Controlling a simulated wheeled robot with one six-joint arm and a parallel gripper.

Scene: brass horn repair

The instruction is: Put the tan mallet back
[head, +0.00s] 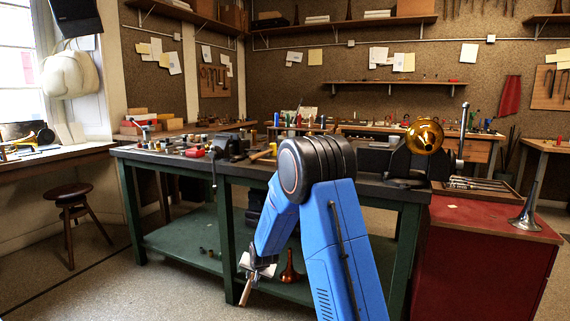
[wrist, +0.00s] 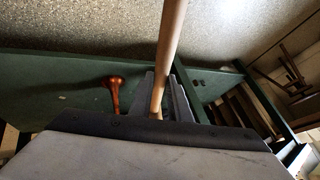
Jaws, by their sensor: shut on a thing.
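My gripper (head: 250,275) hangs low in front of the green workbench, pointing down, beside the near edge of its lower shelf. It is shut on a tan wooden rod (head: 245,293), which looks like the handle of the tan mallet. In the wrist view the rod (wrist: 170,40) stands between the two grey fingers (wrist: 163,92) and runs out of the top of the picture. No mallet head can be made out in either view.
The green workbench's dark top (head: 345,178) carries a vise (head: 232,146) and small tools. A reddish-brown flared piece (head: 289,268) stands on the lower shelf. A red cabinet (head: 480,250) stands right, a stool (head: 72,205) left. Floor at front left is clear.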

